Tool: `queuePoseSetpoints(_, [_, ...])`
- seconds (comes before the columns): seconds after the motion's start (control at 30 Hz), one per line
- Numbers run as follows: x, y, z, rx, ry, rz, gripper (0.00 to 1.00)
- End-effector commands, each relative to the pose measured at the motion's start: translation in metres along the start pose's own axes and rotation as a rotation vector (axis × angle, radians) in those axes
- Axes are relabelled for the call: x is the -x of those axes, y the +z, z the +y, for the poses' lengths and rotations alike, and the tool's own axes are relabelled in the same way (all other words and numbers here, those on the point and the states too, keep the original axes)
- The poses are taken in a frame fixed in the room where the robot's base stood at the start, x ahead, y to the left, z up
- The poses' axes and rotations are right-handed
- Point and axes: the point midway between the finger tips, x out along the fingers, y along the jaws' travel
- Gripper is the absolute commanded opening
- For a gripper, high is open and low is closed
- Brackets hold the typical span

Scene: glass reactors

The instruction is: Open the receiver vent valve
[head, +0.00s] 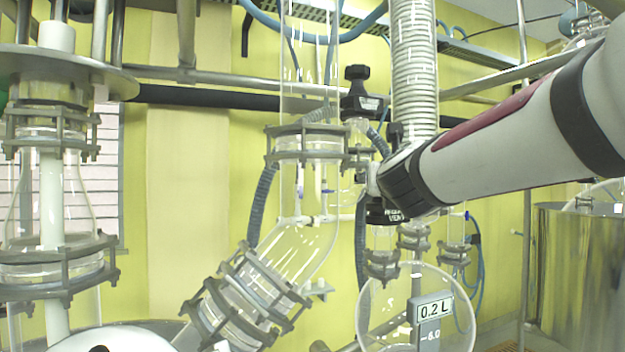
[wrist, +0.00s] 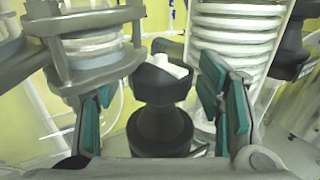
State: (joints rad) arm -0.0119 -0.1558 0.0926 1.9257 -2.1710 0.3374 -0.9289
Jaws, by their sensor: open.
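In the wrist view, my gripper (wrist: 160,108) is open, with a teal-padded finger on each side. A black valve handle with a pale top (wrist: 165,85) stands between the fingers, over a round black body (wrist: 160,130). I see gaps beside the handle; no grip on it shows. In the head view, my arm reaches in from the right and its end hides the fingers. A black valve knob (head: 357,76) stands above and left of the arm's end. A labelled black part (head: 384,213) shows just below it. I cannot tell which is the receiver vent valve.
A metal flange clamp (wrist: 95,45) is close to the left finger, and a ribbed white column (wrist: 232,40) is close behind the right one. In the head view, a glass elbow (head: 300,240) is left, and a round flask (head: 375,310) with a 0.2 L display hangs below.

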Motion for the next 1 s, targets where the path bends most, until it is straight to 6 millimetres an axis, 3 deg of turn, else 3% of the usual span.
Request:
queuePoseSetpoints(0.17, [0.0,0.0002,-0.0003,0.0,0.0,0.0,0.61])
queuePoseSetpoints(0.4, [0.0002,0.0001,-0.0002,0.0,0.0,0.0,0.12])
queuePoseSetpoints(1.0, [-0.0021,-0.0034,-0.0005,-0.002,0.085,-0.004,0.12])
